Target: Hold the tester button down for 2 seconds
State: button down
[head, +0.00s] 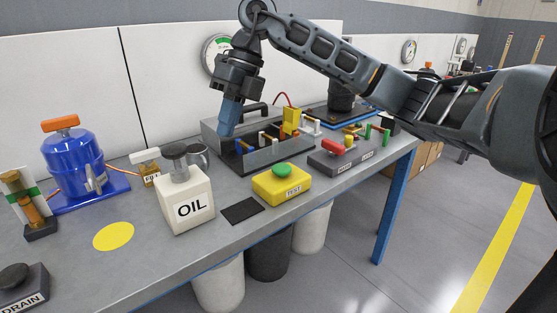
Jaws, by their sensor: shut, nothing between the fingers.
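The tester is a yellow box (281,184) with a white label that appears to read TEST, near the front edge of the bench. Its round green button (282,170) sits on top and nothing covers it. My gripper (228,128) is shut and empty, with its blue fingers pointing down. In the picture it is above and to the left of the button, in front of the grey toolbox. It is apart from the button.
A white OIL can (185,203) and a dark square pad (242,210) are left of the tester. A grey toolbox (250,158) with several tools stands behind it. A dark block with a red handle (332,147) is to the right. A yellow disc (113,236) marks the bench at left.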

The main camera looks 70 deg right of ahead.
aim_at(281, 167)
jog(key=s+d+r+m+g+h, duration=0.2)
jog(key=s+d+h, duration=0.2)
jog(key=s+d, duration=0.3)
jog(key=d, duration=0.4)
jog(key=shift+m, duration=0.4)
jog(key=shift+s+d, duration=0.1)
notch_tip(281, 167, down, 14)
jog(key=shift+r+p, duration=0.1)
jog(key=shift+p, duration=0.55)
